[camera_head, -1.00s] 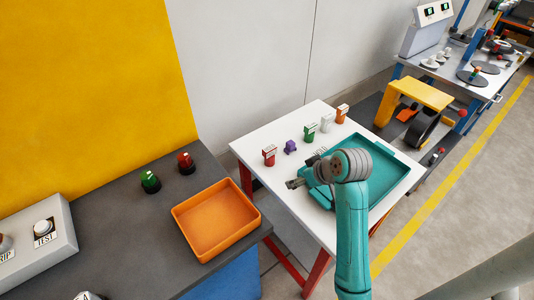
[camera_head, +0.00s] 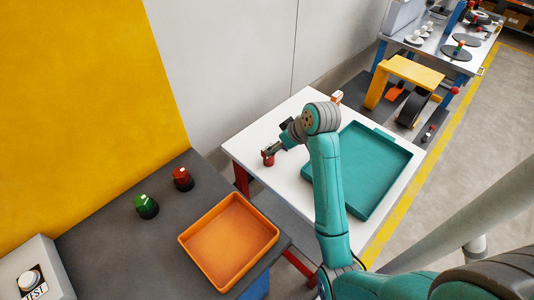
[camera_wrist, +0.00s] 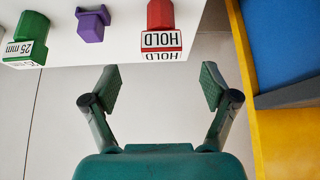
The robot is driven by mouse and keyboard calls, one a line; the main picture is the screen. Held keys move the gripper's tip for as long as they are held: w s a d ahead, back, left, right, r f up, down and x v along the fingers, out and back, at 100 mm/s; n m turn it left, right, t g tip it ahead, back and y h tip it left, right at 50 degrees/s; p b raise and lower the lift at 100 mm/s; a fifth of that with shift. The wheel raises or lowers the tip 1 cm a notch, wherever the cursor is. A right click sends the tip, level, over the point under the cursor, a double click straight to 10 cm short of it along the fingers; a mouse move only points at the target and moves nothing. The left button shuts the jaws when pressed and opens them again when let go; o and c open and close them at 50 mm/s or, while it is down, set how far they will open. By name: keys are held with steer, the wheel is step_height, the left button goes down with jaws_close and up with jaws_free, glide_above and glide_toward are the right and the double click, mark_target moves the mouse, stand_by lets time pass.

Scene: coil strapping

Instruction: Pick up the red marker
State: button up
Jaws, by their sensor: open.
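The red marker (camera_wrist: 160,20) stands on the white table with a white plate reading HOLD on it. In the head view the red marker (camera_head: 268,160) is at the table's left part, partly covered by my gripper (camera_head: 273,150). In the wrist view my gripper (camera_wrist: 160,82) is open and empty. Its two fingers are spread, with the marker beyond their tips and in line with the gap between them. No contact with the marker shows.
A purple piece (camera_wrist: 92,23) and a green marker reading 25 mm (camera_wrist: 27,38) stand left of the red one. A teal tray (camera_head: 402,152) lies on the white table (camera_head: 240,148). An orange tray (camera_head: 187,240) and red and green buttons (camera_head: 183,179) are on the dark bench.

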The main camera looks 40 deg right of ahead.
steer(key=shift+w+x, duration=0.15)
steer(key=shift+x, duration=1.6)
steer(key=shift+w+x, duration=0.15)
steer(key=shift+x, duration=1.6)
steer(key=shift+a+r, duration=0.15)
steer(key=shift+r, duration=0.05)
steer(key=c, duration=1.3)
steer(key=shift+r, duration=0.15)
